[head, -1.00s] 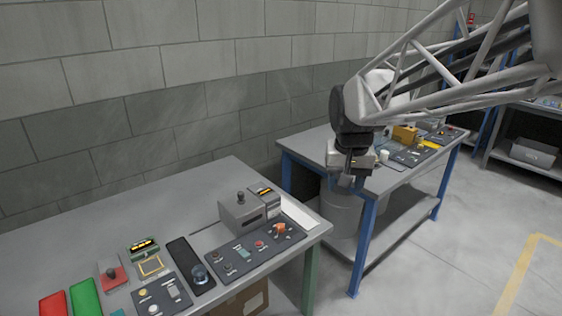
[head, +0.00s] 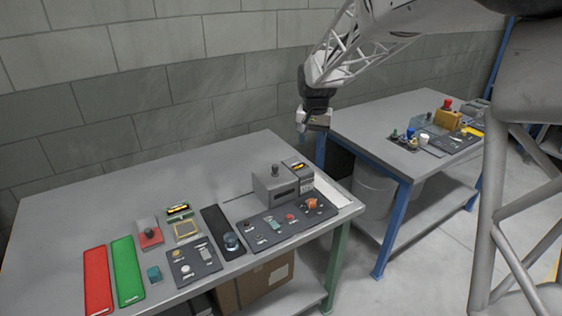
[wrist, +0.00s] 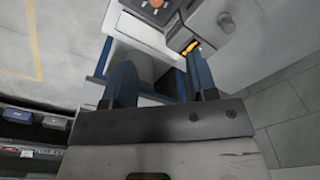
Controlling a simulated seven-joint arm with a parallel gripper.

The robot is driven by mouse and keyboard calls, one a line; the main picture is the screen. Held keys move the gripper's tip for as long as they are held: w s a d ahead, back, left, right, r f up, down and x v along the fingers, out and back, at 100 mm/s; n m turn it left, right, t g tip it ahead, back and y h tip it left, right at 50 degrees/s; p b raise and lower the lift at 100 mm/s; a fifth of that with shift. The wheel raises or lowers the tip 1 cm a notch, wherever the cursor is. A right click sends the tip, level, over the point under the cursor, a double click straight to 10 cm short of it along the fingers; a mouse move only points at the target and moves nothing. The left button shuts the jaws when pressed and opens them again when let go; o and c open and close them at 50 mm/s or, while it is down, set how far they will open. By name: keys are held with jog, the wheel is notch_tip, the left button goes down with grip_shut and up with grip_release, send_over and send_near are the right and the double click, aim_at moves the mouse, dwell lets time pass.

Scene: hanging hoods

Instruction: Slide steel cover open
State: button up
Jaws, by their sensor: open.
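The steel cover (head: 274,187) is a grey box with a dark knob on top, near the right end of the near table. It sits behind a dark control panel (head: 262,232) and left of a smaller grey unit with a yellow display (head: 300,174). In the wrist view the cover (wrist: 222,35) is at the upper right, its knob visible. My gripper (head: 303,128) hangs above and behind the cover, apart from it, near the gap between the tables. In the wrist view its two blue fingers (wrist: 161,78) are spread with nothing held between them.
Red (head: 98,281) and green (head: 127,271) plates, a red-based knob (head: 150,234) and a black strip with a round knob (head: 222,232) lie left of the cover. The blue-legged far table (head: 390,105) holds several small items. The near table's back left is clear.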

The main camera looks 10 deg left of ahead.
send_over(275, 166)
jog(key=shift+g, duration=0.3)
jog(key=f, duration=0.9)
jog(key=shift+w+a+f, duration=0.1)
jog(key=shift+w, duration=0.1)
jog(key=shift+f, duration=3.9)
grip_shut()
